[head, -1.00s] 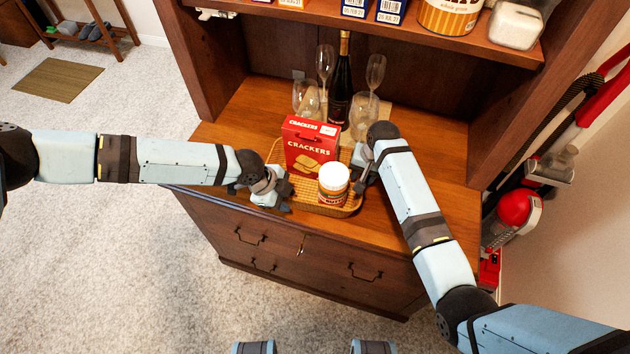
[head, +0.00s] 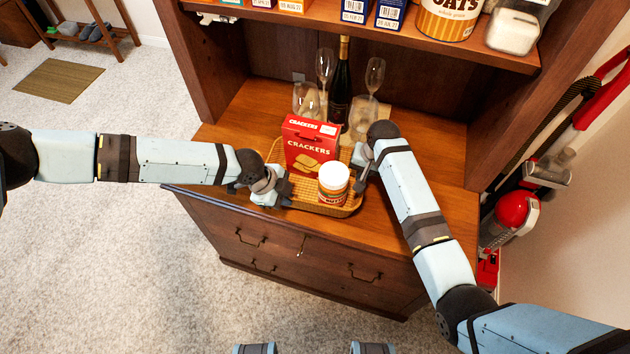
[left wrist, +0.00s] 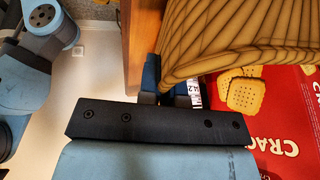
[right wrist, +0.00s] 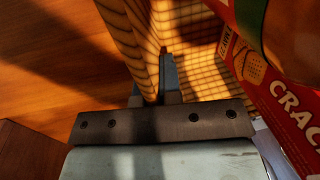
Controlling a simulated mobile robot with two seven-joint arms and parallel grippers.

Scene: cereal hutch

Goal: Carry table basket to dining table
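The table basket (head: 348,211) is a tan woven tray at the front of the hutch counter. It holds a red crackers box (head: 310,145) and a white-lidded jar (head: 333,181), both upright. My left gripper (head: 283,190) is at its left side, and the left wrist view shows the fingers closed around the basket wall (left wrist: 225,35). My right gripper (head: 362,172) is at its right side, with the basket wall (right wrist: 137,45) between its fingers in the right wrist view. I cannot tell whether the basket touches the counter. The dining table is not in view.
Behind the basket stand a dark bottle (head: 341,85) and several glasses (head: 374,75). The upper shelf (head: 390,35) with boxes and an oats can (head: 449,20) hangs above. Carpeted floor (head: 110,260) is open at the left.

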